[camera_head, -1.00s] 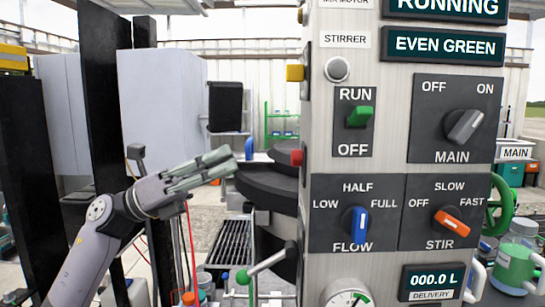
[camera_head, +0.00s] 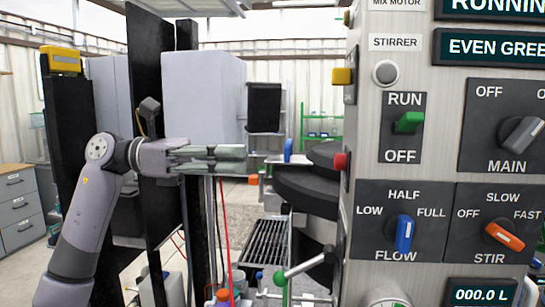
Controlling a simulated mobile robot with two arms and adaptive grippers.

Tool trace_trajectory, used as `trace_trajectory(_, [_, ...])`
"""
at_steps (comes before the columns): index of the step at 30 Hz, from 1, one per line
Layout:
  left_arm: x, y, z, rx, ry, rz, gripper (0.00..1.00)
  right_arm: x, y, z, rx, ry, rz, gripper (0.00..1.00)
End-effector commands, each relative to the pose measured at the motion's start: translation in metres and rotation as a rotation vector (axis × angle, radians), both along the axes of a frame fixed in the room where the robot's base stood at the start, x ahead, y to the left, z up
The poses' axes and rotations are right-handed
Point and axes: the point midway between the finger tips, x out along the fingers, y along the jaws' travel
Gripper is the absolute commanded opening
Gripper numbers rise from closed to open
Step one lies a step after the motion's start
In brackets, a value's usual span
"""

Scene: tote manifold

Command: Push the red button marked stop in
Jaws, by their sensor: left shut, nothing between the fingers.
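The red button (camera_head: 341,161) sticks out from the left side face of the grey control panel (camera_head: 368,130), below a yellow button (camera_head: 342,76). I see it from the side, and no stop marking on it is readable. My left gripper (camera_head: 246,159) is shut and empty. It lies nearly level at about the button's height, pointing right toward it. A clear gap in the picture separates the fingertips from the button; the depth between them is hard to tell. My right gripper is not in view.
The panel front carries a green run switch (camera_head: 409,122), a blue flow knob (camera_head: 404,234) and an orange stir knob (camera_head: 504,236). A dark round vessel (camera_head: 305,190) stands behind the gap. A green-ended lever (camera_head: 280,278) sticks out lower down. Black posts stand behind my left arm.

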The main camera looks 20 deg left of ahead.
Motion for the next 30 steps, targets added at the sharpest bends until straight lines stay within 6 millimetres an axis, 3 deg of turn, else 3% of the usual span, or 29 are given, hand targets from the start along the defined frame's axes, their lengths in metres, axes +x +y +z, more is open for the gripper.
trace_trajectory(12, [0.023, -0.082, 0.005, -0.002, 0.001, -0.006, 0.0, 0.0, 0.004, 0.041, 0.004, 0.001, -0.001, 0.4])
trace_trajectory(18, [0.031, -0.112, 0.005, -0.004, 0.002, -0.005, 0.0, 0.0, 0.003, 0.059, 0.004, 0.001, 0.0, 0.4])
trace_trajectory(30, [0.036, -0.126, 0.0, -0.003, 0.0, -0.001, 0.0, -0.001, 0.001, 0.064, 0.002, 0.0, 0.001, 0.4])
